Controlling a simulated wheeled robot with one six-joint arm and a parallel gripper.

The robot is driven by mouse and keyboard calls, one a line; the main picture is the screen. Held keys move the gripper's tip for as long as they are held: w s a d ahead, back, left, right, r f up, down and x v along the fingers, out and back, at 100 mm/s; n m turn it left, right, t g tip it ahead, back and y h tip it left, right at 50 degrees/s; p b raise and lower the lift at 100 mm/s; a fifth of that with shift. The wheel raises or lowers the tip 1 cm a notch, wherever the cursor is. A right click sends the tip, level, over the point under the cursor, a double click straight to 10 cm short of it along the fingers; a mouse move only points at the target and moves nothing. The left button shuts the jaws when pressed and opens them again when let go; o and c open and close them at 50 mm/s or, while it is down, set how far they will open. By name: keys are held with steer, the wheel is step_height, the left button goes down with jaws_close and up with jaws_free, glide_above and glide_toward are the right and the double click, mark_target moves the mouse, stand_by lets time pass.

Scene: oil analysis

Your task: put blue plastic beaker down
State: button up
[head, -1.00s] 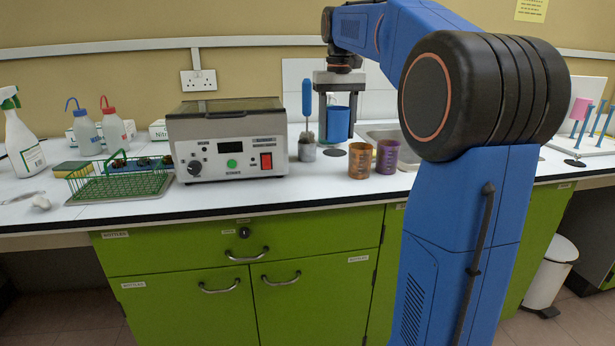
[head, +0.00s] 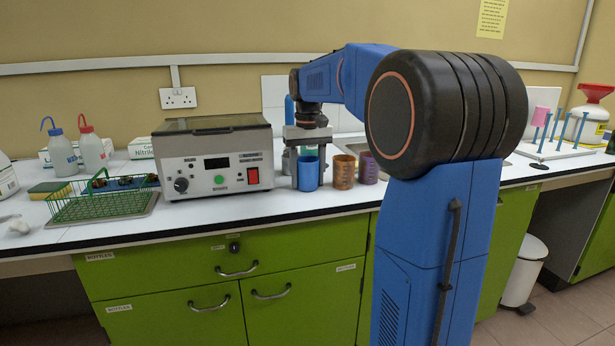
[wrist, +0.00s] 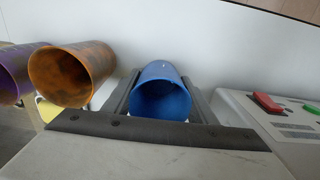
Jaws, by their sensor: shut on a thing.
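The blue plastic beaker (head: 308,174) is upright between the fingers of my gripper (head: 307,168), just right of the grey heating unit and left of the orange beaker. In the wrist view the blue beaker (wrist: 161,92) shows its open mouth, with a dark finger on each side. My gripper (wrist: 163,100) is shut on it. The beaker's base is at or very near the white worktop; I cannot tell whether it touches.
An orange beaker (head: 344,172) and a purple beaker (head: 368,168) stand close on the right. The grey unit (head: 215,160) with a red switch is close on the left. A green wire basket (head: 100,205) lies further left. The worktop's front edge (head: 270,213) is near.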

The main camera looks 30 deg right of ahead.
steer(key=shift+f, duration=0.1)
steer(key=o, duration=1.2)
steer(key=shift+c, duration=0.2)
step_height(320, 180, up, 12)
steer(key=shift+s, duration=0.1)
steer(key=s+a+f+n+t, duration=0.1)
steer(key=s+a+f, duration=0.4)
steer(key=s+f, duration=0.4)
steer(key=s+a+f+n+t, duration=0.1)
steer(key=s+a+f+t, duration=0.1)
steer(key=s+a+f, duration=0.3)
steer(key=s+a+f+n+t, duration=0.1)
steer(key=s+a+f, duration=0.4)
steer(key=s+f, duration=0.7)
steer(key=s, duration=0.4)
steer(key=shift+a+f+t, duration=0.4)
